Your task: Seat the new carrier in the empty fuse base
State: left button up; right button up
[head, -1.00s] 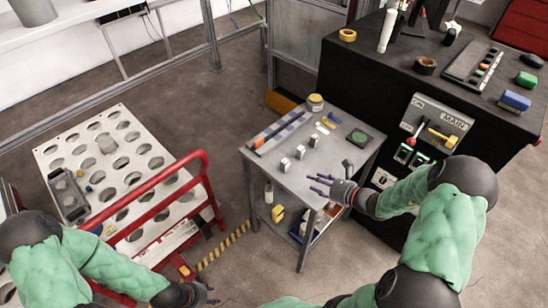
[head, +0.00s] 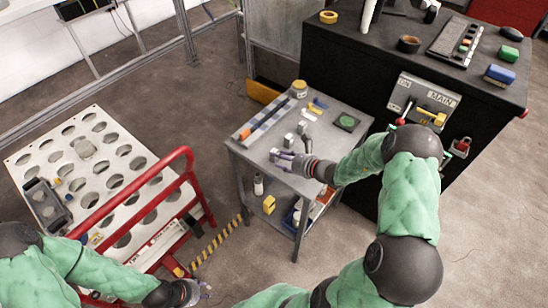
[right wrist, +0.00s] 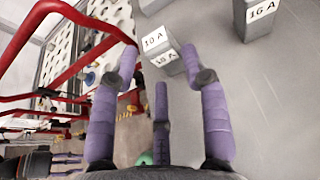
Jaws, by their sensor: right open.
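Small grey carriers stand on the grey side table; one labelled 10 A (right wrist: 160,47) is just ahead of my open right gripper (right wrist: 146,72), between its fingertips. Another, labelled 16 A (right wrist: 260,16), stands to the right in the right wrist view. In the head view, two carriers (head: 288,140) (head: 302,127) show behind my right gripper (head: 280,155). A dark grey housing (head: 47,205), possibly the fuse base, lies on the perforated white plate; its slots are too small to read. My left gripper (head: 200,290) is low by the red rail, its fingers unclear.
A red rail (head: 135,195) borders the white plate. A black cabinet (head: 350,70) with a MAIN switch panel stands behind right.

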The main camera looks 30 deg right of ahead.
jog(key=shift+x, duration=1.15)
jog(key=c, duration=0.8)
jog(key=shift+r, duration=0.8)
jog(key=s+r+p, duration=0.2)
jog(key=s+r, duration=0.1)
jog(key=s, duration=0.1)
jog(key=s+r+p, duration=0.1)
jog(key=s+r, duration=0.3)
jog(key=s, duration=0.1)
jog(key=s+r+p, duration=0.2)
jog(key=s+r, duration=0.2)
jog(key=s, duration=0.1)
jog(key=shift+a+r+p, duration=0.2)
jog(key=shift+a+p, duration=0.05)
jog(key=shift+p, duration=0.1)
